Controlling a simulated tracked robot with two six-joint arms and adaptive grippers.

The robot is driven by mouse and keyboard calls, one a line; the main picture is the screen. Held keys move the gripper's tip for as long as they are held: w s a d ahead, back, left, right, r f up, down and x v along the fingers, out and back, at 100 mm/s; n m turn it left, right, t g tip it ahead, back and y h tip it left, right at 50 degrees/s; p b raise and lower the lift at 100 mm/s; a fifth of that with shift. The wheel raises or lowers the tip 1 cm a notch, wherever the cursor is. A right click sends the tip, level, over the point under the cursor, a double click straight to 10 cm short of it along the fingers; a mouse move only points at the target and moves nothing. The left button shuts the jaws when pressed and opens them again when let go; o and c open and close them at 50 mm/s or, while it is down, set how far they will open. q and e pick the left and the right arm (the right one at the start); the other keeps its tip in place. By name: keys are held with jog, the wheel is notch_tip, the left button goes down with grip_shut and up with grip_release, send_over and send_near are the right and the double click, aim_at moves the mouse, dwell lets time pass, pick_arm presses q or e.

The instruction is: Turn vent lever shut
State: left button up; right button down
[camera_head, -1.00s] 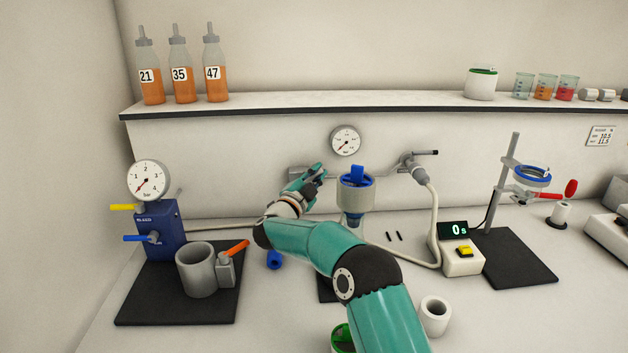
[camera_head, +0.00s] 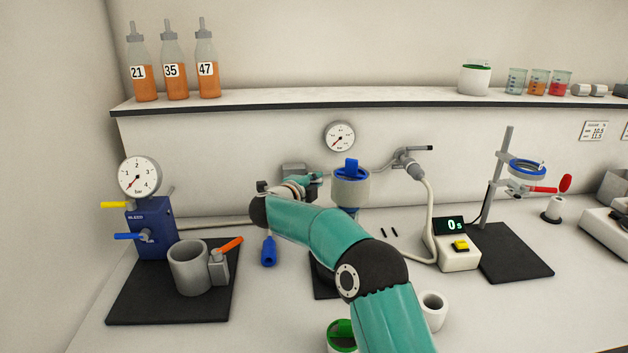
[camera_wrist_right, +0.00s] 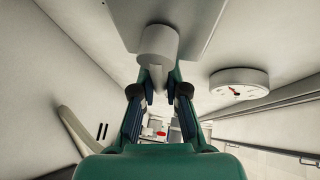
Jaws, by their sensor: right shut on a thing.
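A grey wall box (camera_head: 293,170) sits left of the wall gauge in the head view. In the right wrist view a grey round hub (camera_wrist_right: 159,45) stands out from its grey plate (camera_wrist_right: 200,20), with a short grey lever (camera_wrist_right: 157,77) running from it between my fingers. My right gripper (camera_wrist_right: 159,88) is shut on this lever; in the head view the gripper (camera_head: 314,181) is lying about level, largely hidden behind its own wrist. My left gripper is not in view.
A grey funnel with a blue top (camera_head: 350,190) stands just right of my gripper. The wall gauge (camera_head: 339,137) is above. A blue pump block (camera_head: 150,228) and grey cup (camera_head: 190,268) are left. A blue-handled tool (camera_head: 268,252) is under my forearm.

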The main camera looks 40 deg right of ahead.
jog(key=shift+f, duration=0.25)
jog(key=c, duration=1.2)
grip_release()
jog(key=shift+r, duration=0.1)
jog(key=shift+s+a+r, duration=0.1)
jog(key=shift+s+a, duration=0.05)
jog(key=shift+a, duration=0.1)
jog(key=v, duration=1.1)
jog(key=shift+a, duration=0.25)
